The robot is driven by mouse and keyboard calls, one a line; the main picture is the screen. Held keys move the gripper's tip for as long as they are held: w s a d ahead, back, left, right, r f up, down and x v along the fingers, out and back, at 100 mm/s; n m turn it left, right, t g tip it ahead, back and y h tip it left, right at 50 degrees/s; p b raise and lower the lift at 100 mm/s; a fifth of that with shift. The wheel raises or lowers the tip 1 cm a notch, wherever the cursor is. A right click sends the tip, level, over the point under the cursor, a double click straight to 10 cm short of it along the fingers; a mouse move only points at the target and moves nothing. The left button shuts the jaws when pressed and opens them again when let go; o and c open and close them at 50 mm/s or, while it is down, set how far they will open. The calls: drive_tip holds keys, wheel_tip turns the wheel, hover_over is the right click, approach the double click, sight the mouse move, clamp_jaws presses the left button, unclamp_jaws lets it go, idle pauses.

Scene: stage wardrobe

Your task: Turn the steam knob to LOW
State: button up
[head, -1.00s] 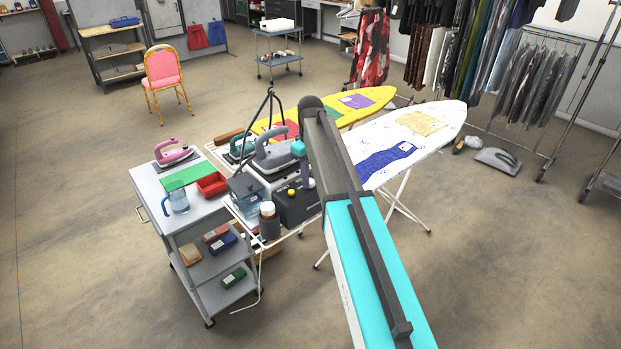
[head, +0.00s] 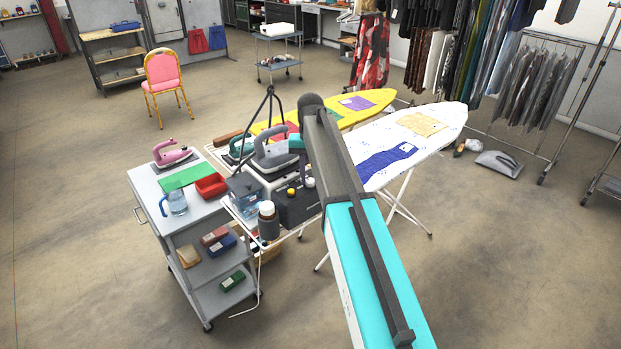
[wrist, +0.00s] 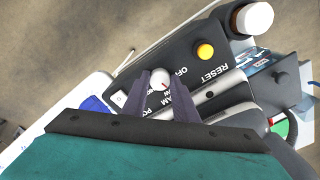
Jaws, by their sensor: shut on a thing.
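The steam knob (wrist: 159,79) is a small white cap with a red mark on the dark panel of the steam station (wrist: 190,40). My gripper (wrist: 160,84) has its two purple fingers on either side of the knob, shut on it. The red mark points toward the lower right in the wrist view, near partly covered lettering. OFF and RESET are readable; the fingers hide part of the other labels, so the setting is unclear. In the head view the knob (head: 309,182) shows at the right end of the station, close to my gripper (head: 304,174).
A yellow button (wrist: 205,51) and a brown bottle with a white cap (wrist: 257,18) are near the knob. A grey iron (head: 273,152) rests on the station. Ironing boards (head: 440,119) stand behind and right. A grey cart (head: 185,215) stands left. Open floor lies in front.

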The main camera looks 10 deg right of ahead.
sight(310, 180)
drive_tip(key=shift+m, duration=1.2)
drive_tip(key=shift+w, duration=0.1)
drive_tip(key=o, duration=1.1)
drive_tip(key=shift+c, duration=0.2)
drive_tip(key=shift+r, duration=0.1)
wheel_tip(310, 180, up, 14)
drive_tip(key=p, duration=0.5)
drive_tip(key=shift+f, duration=0.2)
